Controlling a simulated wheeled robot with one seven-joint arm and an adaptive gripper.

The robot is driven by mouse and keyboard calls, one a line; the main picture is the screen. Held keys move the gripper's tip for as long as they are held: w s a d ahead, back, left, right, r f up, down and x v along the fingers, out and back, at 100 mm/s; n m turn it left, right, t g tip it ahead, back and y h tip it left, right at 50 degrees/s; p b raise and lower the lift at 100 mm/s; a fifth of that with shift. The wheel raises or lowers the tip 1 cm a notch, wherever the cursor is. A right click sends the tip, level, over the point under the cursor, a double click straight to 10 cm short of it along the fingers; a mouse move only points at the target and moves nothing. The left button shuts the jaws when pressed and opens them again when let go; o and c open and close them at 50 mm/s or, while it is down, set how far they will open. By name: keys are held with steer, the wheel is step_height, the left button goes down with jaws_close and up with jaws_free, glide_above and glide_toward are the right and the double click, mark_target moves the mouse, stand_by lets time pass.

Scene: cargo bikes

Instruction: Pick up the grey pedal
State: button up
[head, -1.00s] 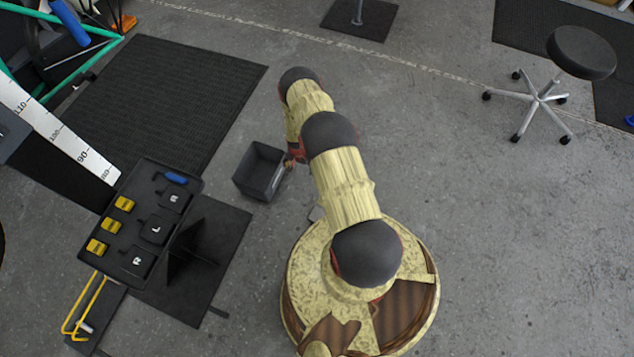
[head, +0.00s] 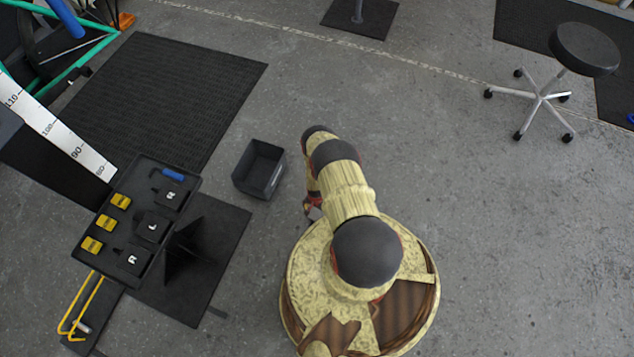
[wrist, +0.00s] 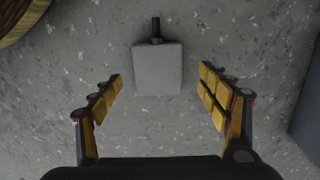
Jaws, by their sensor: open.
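The grey pedal (wrist: 158,70) lies on the concrete floor in the wrist view, a flat light grey block with a short dark spindle pointing up in the picture. My gripper (wrist: 161,80) is open above it, with one yellow-padded finger to either side of the pedal and gaps between. No contact shows. In the head view my gripper (head: 313,210) is low beside my base, mostly hidden by my arm. The pedal cannot be made out there.
An empty dark bin (head: 260,169) stands on the floor left of my arm. A black tray (head: 182,222) with yellow blocks and pieces marked R and L stands further left. A stool (head: 584,50) is at the far right. The floor right of my base is clear.

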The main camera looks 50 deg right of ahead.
mark_target(317, 214)
steer(key=f+b, duration=0.1)
steer(key=f, duration=0.1)
steer(key=f+b, duration=0.1)
steer(key=shift+s+a+f, duration=0.1)
steer(key=shift+s+f, duration=0.1)
steer(key=shift+f, duration=0.15)
steer(key=shift+r, duration=0.1)
steer(key=shift+c, duration=1.3)
steer(key=c, duration=1.1)
steer(key=shift+c, duration=0.7)
